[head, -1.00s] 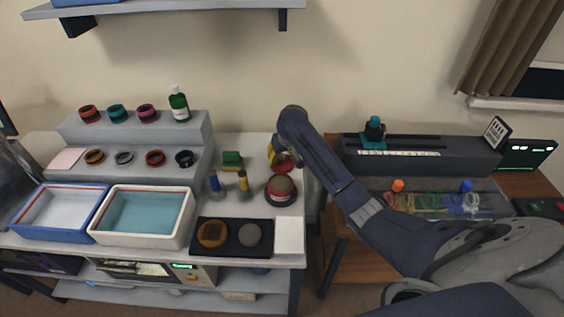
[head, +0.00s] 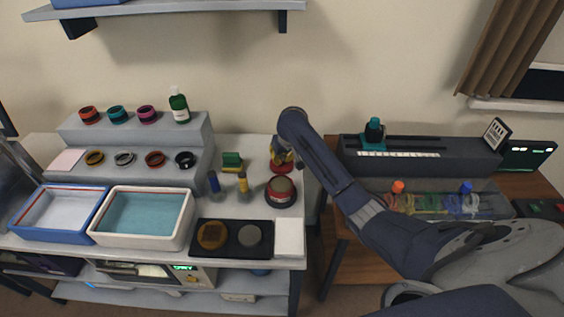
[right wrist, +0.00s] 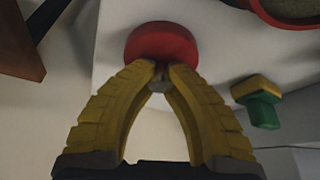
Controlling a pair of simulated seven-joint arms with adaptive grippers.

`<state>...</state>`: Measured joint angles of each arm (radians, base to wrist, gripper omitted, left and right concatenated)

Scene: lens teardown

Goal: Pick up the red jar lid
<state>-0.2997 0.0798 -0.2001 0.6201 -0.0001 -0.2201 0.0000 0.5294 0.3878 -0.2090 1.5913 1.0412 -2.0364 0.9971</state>
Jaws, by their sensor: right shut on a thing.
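The red jar lid (right wrist: 160,42) is a round red disc with a small grey knob at its near edge in the right wrist view. My right gripper (right wrist: 160,74) has yellow fingers whose tips meet at this knob, and it is shut on the lid. In the head view the right gripper (head: 283,158) is at the back right of the white table, with the red of the lid partly hidden by the fingers. I cannot tell whether the lid touches the table. My left gripper is not in view.
A round red jar (head: 280,191) with a grey top stands just in front of the lid. A black tray (head: 231,254) lies at the front edge.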

